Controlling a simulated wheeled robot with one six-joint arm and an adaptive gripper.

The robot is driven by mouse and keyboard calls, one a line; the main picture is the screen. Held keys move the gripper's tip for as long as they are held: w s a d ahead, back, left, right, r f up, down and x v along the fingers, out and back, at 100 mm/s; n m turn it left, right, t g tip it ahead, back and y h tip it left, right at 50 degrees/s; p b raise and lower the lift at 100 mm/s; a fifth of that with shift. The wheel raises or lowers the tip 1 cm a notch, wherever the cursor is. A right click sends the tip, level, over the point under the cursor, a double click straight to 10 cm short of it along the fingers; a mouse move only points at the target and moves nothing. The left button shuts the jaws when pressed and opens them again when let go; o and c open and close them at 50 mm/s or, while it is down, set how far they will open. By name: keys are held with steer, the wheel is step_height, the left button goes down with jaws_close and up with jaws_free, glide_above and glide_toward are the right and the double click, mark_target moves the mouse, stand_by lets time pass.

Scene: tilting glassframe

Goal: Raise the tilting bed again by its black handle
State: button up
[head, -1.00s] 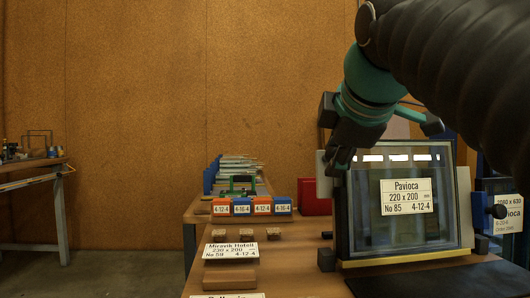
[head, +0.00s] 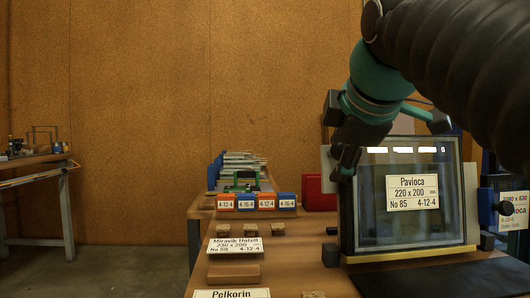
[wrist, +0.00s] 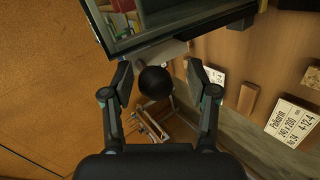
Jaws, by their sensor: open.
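The tilting bed (head: 466,200) stands upright on the bench with a dark-framed glass unit (head: 409,228) against it, labelled Pavioca. Part of the frame also shows at the top of the wrist view (wrist: 165,30). A black ball-shaped handle (wrist: 155,82) sits by the frame's edge in the wrist view. My gripper (wrist: 160,78) is open, with one finger on each side of the ball; I cannot tell whether either touches it. In the head view my gripper (head: 345,160) is at the upper left corner of the glass unit and hides the handle.
A black knob (head: 505,208) sticks out at the right beside a blue part. Labels, small cork blocks (head: 250,230) and a wooden block (head: 233,272) lie on the bench left of the bed. Coloured boxes (head: 265,202) and a red box (head: 319,194) stand behind. A side table (head: 42,158) is far left.

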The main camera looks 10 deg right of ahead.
steer(key=shift+s+r, duration=0.1)
steer(key=d+v, duration=0.1)
steer(key=v, duration=1)
steer(key=shift+s+a+r, duration=0.25)
steer(key=shift+s+a, duration=0.05)
steer(key=shift+a, duration=0.2)
